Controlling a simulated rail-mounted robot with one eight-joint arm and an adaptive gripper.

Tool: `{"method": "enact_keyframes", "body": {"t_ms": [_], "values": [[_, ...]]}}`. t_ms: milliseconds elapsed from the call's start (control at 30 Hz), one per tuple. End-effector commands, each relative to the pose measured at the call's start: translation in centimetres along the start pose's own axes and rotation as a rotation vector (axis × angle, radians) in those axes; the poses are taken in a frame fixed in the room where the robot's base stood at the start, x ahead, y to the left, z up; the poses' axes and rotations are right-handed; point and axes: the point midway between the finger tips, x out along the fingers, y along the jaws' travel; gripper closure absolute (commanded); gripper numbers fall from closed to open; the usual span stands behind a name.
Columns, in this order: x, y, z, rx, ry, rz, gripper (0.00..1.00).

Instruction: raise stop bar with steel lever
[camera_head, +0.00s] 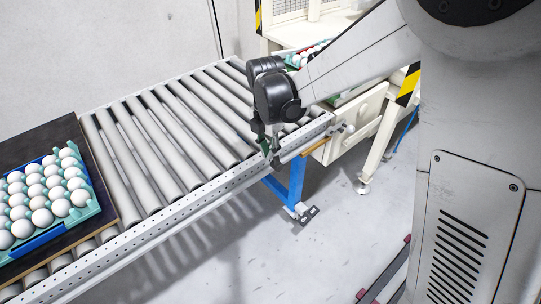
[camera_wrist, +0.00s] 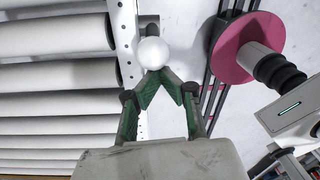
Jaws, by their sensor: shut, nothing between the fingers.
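My gripper (camera_head: 268,150) is low at the near side rail of the roller conveyor, close to the rail's right end. In the wrist view its green-padded fingers (camera_wrist: 158,77) come together at the tips, with nothing held. A pale round knob (camera_wrist: 153,52), which looks like the end of the steel lever, sits right at the fingertips, overlapping the rail's edge. I cannot tell whether the fingers touch it. The lever's shaft is hidden there. I cannot make out the stop bar for certain in either view.
The roller conveyor (camera_head: 165,130) carries a dark board (camera_head: 40,142) with a teal egg tray (camera_head: 101,208) at left. A cream workbench (camera_head: 345,135) stands beyond the right end. A blue conveyor leg (camera_head: 297,180) reaches the floor. Open floor lies in front.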

Motion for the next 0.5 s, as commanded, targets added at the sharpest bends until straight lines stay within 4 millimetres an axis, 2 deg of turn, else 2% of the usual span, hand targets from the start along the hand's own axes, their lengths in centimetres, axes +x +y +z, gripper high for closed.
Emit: {"method": "enact_keyframes", "body": {"t_ms": [500], "values": [[-0.9,-0.8,5.3,0.002,-0.001,0.0,1.0]]}}
